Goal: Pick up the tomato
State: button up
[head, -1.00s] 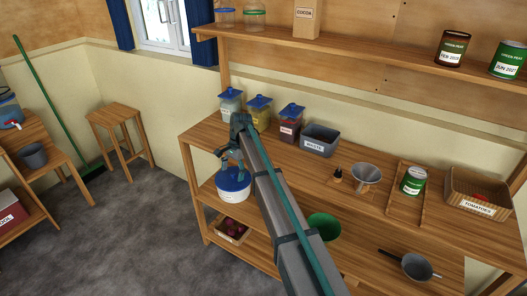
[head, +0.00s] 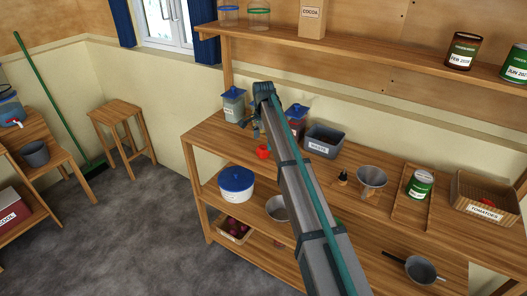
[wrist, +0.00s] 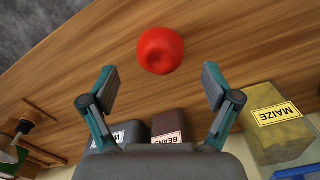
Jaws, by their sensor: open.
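A red tomato (wrist: 161,51) lies on the wooden bench top in the wrist view, just beyond and between my fingertips. In the head view, the tomato (head: 263,152) shows at the left part of the bench, beside my arm. My gripper (wrist: 161,88) is open and empty, its two fingers apart and not touching the tomato. In the head view my gripper (head: 256,125) hangs near the bench's back left, partly hidden by my arm. A basket labelled TOMATOES (head: 484,212) stands at the right end, with something red inside.
Lidded containers stand close behind my gripper: a MAIZE container (wrist: 278,135) and a BEANS box (wrist: 168,122). A grey WASTE bin (head: 323,143), a funnel (head: 371,178), a green can (head: 419,184) and a pan (head: 421,270) are farther right. A shelf (head: 350,58) runs above.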

aim_at(263, 147)
jog(key=shift+a+f+p, duration=0.1)
jog(key=shift+f+p, duration=1.1)
jog(key=shift+f, duration=1.4)
jog(key=c, duration=0.8)
